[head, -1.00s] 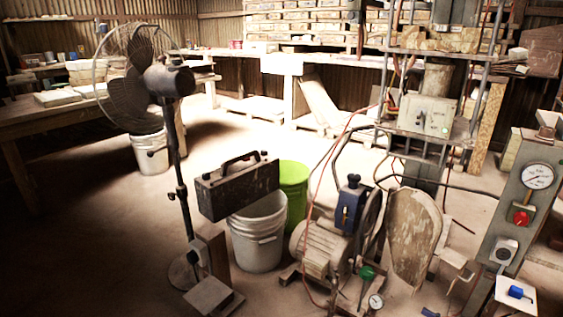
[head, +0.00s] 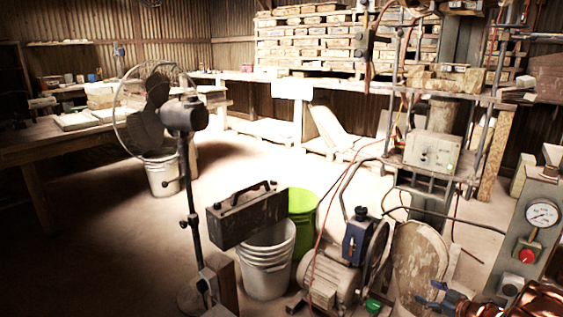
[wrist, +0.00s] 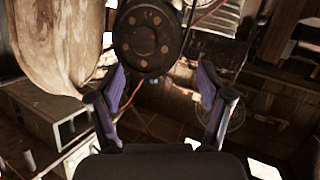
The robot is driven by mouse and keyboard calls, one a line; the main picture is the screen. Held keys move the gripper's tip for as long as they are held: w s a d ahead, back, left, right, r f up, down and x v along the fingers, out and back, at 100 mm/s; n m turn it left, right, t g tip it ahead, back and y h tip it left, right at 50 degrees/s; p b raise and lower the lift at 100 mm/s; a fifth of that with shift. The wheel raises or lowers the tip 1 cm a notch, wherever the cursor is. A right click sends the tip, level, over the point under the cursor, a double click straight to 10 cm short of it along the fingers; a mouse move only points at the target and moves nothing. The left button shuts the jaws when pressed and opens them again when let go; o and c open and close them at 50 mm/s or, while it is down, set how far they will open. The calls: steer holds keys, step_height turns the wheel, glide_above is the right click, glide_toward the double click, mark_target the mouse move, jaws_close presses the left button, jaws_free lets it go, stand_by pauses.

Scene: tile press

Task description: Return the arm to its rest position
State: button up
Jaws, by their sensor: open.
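My gripper (head: 430,295) shows at the bottom right of the head view, with blue fingers pointing left in front of the worn, pale guard of the motor unit. My copper-coloured arm runs behind it to the lower right corner. In the wrist view my gripper (wrist: 160,82) has its two purple-blue fingers spread apart with nothing held between them. A dark round wheel with several bolts (wrist: 149,40) lies beyond the fingers; I cannot tell how far.
A control post with a gauge (head: 541,214) and red knob stands at the right. The motor (head: 331,280), white bucket (head: 267,262), green bucket (head: 303,210) and fan (head: 186,113) stand on the floor. Open floor lies at the left and centre.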

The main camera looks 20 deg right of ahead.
steer(key=w+a+r+m+g+h+p, duration=0.1)
steer(key=w+r+h+p, duration=0.25)
steer(key=r, duration=0.75)
steer(key=w+r+m+g+h+p, duration=0.15)
steer(key=w+r+p, duration=0.3)
steer(key=r, duration=0.55)
steer(key=s+a+r+m+g+h+p, duration=0.1)
steer(key=a+r+g+p, duration=0.15)
steer(key=a+r, duration=0.45)
steer(key=s+a+r+m+g+h+p, duration=0.15)
steer(key=a+r+p, duration=0.25)
steer(key=r, duration=0.6)
steer(key=s+a+r+g+y+p, duration=0.1)
steer(key=s+a+r+g+p, duration=0.2)
steer(key=s+a, duration=0.9)
steer(key=s+a+r+g+y+p, duration=0.2)
steer(key=s+a+r+p, duration=0.4)
steer(key=s+a, duration=0.7)
steer(key=s+a+r+g+y+p, duration=0.2)
steer(key=s+a+r+g+p, duration=0.2)
steer(key=s+a, duration=0.8)
step_height(320, 180, up, 3)
steer(key=shift+s+a+f+p, duration=0.15)
steer(key=shift+s+a+p, duration=0.2)
steer(key=shift+s+p, duration=0.55)
steer(key=shift+s+g, duration=0.25)
steer(key=shift+c, duration=0.4)
